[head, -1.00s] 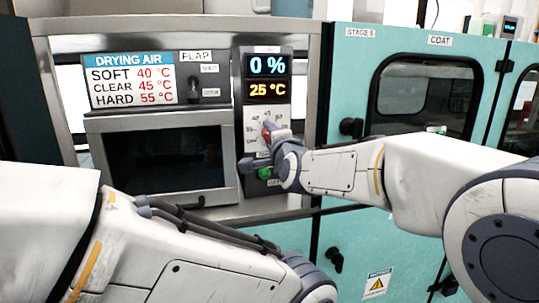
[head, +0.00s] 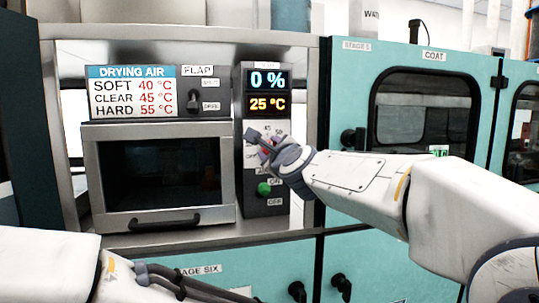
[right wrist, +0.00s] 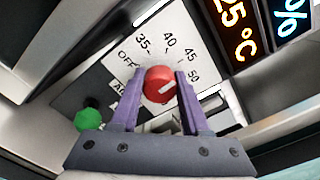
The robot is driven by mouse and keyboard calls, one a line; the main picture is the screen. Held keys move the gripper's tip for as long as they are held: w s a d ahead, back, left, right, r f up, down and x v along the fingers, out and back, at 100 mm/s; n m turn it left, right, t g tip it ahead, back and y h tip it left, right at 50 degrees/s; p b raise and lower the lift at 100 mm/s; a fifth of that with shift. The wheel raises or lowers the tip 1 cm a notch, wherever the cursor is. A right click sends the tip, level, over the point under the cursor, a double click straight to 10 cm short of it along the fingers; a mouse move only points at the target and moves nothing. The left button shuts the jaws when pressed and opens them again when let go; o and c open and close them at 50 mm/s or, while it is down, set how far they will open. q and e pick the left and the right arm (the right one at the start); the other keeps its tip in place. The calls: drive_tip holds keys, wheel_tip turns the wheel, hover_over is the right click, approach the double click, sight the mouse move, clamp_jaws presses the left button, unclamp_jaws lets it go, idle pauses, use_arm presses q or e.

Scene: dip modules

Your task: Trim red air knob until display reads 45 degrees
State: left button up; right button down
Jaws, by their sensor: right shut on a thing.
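The red air knob (right wrist: 158,84) is between the two purple fingers of my right gripper (right wrist: 155,92) in the right wrist view. The fingers are shut on it. Its white mark lies on the side toward the 50 label. In the head view my right gripper (head: 262,142) covers most of the knob and its dial. The display (head: 267,92) above reads 0 % in blue and 25 °C in yellow. My left arm enters at the lower left; its gripper is out of the picture.
A drying air chart (head: 132,92) lists soft 40, clear 45 and hard 55 °C. A flap switch (head: 194,100) stands beside it. A green button (head: 263,189) sits below the dial. A dark-windowed door (head: 160,175) is to the left.

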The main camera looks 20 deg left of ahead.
drive_tip(key=shift+f+m, duration=0.1)
drive_tip(key=shift+m, duration=0.4)
drive_tip(key=shift+c, duration=1.9)
unclamp_jaws()
drive_tip(key=shift+w, duration=0.1)
drive_tip(key=shift+d, duration=0.1)
drive_tip(key=b+v, duration=0.2)
drive_tip(key=v, duration=0.8)
drive_tip(key=shift+s+b, duration=0.25)
drive_tip(key=shift+b, duration=0.1)
drive_tip(key=shift+d, duration=0.1)
